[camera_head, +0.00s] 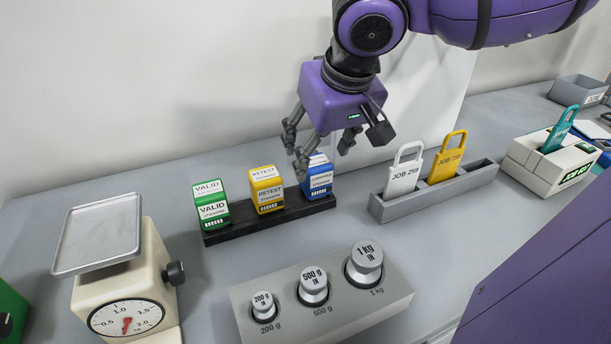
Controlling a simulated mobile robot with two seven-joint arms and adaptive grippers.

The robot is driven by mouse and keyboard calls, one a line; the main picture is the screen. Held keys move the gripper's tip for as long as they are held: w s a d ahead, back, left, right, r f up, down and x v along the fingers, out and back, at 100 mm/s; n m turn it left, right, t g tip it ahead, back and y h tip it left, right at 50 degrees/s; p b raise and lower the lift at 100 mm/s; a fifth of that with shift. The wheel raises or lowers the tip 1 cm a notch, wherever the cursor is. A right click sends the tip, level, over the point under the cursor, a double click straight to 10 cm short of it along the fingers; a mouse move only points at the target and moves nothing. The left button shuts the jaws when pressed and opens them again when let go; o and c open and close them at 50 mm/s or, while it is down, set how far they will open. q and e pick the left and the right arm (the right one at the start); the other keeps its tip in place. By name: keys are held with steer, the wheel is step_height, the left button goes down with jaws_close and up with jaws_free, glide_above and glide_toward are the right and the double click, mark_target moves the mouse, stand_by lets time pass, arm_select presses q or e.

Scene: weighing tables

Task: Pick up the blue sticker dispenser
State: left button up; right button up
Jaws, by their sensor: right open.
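The blue sticker dispenser (319,181) stands upright at the right end of a black rack (222,236), beside the yellow dispenser (266,190) and the green dispenser (211,206). My right gripper (322,160) is open and comes down from above, with its fingers around and just above the top of the blue dispenser. One finger partly hides the dispenser's upper left. I cannot tell whether any finger touches it. My left gripper is not in view.
A scale (126,318) with a metal pan stands at the left. A weight block (390,303) with three weights is in front. A grey holder (392,209) with white and yellow job tags stands to the right, and a cream device (535,172) is beyond it.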

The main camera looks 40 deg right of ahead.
mark_target(318, 163)
steer(key=shift+d+f, duration=0.1)
steer(key=shift+f, duration=0.65)
steer(key=b+x, duration=0.2)
steer(key=x, duration=0.2)
steer(key=shift+w+f, duration=0.1)
steer(key=shift+f, duration=0.2)
steer(key=shift+w+f+b, duration=0.2)
steer(key=shift+b, duration=0.1)
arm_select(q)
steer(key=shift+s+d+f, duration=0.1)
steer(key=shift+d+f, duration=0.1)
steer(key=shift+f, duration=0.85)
arm_select(e)
steer(key=shift+r, duration=0.1)
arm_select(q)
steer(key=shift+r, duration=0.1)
arm_select(e)
steer(key=shift+c, duration=0.4)
steer(key=c, duration=1.3)
step_height(318, 163, up, 9)
steer(key=p, duration=0.2)
steer(key=shift+p, duration=0.4)
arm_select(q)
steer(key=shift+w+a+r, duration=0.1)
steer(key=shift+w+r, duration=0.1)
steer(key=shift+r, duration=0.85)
arm_select(e)
steer(key=shift+r, duration=0.5)
